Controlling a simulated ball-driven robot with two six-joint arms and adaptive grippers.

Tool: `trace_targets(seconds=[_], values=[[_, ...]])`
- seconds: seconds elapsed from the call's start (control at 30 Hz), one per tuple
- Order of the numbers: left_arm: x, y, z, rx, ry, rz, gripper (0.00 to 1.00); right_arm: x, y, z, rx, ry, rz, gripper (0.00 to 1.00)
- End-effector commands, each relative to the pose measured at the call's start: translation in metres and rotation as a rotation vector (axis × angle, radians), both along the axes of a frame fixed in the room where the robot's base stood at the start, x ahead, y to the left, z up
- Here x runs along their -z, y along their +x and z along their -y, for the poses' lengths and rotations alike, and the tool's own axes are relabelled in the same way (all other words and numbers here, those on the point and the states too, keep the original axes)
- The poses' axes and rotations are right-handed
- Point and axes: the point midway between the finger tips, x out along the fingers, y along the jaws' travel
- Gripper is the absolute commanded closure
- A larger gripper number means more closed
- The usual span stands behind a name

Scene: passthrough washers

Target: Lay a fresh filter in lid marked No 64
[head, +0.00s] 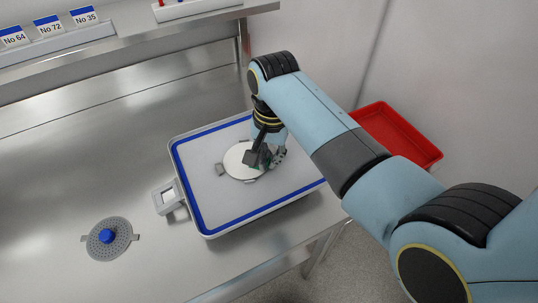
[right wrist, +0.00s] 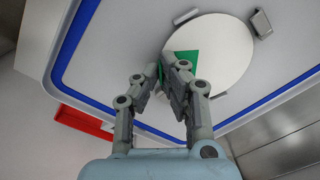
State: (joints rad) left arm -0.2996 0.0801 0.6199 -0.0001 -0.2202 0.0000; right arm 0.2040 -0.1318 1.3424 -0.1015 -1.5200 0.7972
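A round white disc (head: 236,160) lies on the pale blue-rimmed tray (head: 201,199), with small metal clips around its edge. In the right wrist view the disc (right wrist: 228,48) shows near the top, with one clip (right wrist: 262,25) at its edge. My right gripper (head: 262,160) is low over the right part of the disc. Its fingertips (right wrist: 163,64) nearly meet and seem closed on a flat green piece (right wrist: 187,62), largely hidden by the fingers. Whether the green piece touches the disc is unclear. A card reading No 64 (head: 14,37) stands on the shelf at upper left. My left gripper is not in view.
A perforated grey disc with a blue knob (head: 107,237) lies on the steel bench left of the tray. A small box with a display (head: 168,197) adjoins the tray's left side. A red bin (head: 402,135) is at right. The bench at left is largely clear.

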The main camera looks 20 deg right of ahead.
Motion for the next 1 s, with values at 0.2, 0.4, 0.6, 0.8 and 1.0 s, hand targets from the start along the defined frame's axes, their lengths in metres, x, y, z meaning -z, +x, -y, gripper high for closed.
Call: trace_targets(seconds=[0.2,0.4,0.6,0.8,1.0], values=[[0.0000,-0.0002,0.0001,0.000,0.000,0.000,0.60,0.0000,0.0001,0.0001,0.000,0.000,0.000,1.00],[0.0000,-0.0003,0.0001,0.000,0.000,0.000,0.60,0.0000,0.0001,0.0001,0.000,0.000,0.000,0.88],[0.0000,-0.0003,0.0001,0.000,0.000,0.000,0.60,0.0000,0.0000,0.0000,0.000,0.000,0.000,0.67],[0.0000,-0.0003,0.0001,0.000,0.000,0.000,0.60,0.0000,0.0001,-0.0001,0.000,0.000,0.000,0.61],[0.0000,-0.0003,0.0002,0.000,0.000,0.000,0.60,0.0000,0.0000,-0.0001,0.000,0.000,0.000,0.44]])
